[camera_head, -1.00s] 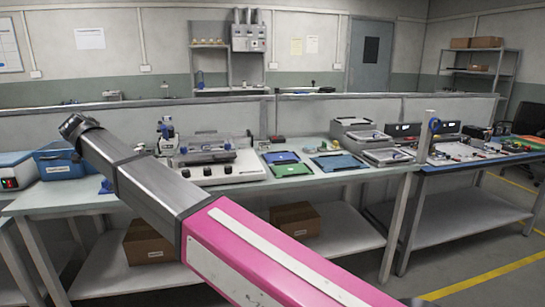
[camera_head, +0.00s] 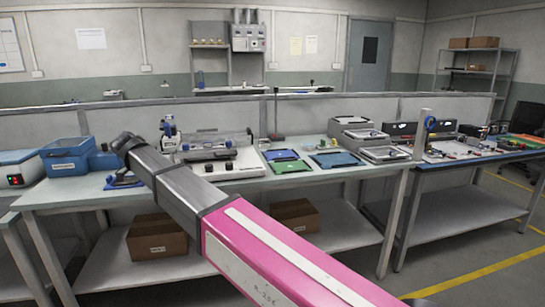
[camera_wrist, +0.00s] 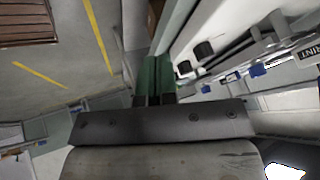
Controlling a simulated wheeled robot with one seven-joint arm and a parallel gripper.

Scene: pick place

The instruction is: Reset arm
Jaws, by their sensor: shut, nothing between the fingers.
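My arm reaches across the head view from the lower right, a pink link and then grey links, its far end in front of the left workbench (camera_head: 330,180). My gripper is not clearly seen in the head view. In the wrist view my gripper (camera_wrist: 158,72) shows two greenish fingers side by side, shut with nothing between them. The wrist view is steeply tilted, with the bench equipment on the right and the floor on the left. The fingers appear apart from the equipment.
Blue bins (camera_head: 66,158) stand at the left end of the bench. A white machine (camera_head: 235,165), a green tray (camera_head: 288,165) and a blue tray (camera_head: 335,160) are further right. Cardboard boxes (camera_head: 157,238) sit on the lower shelf. Open floor (camera_head: 470,255) lies at right.

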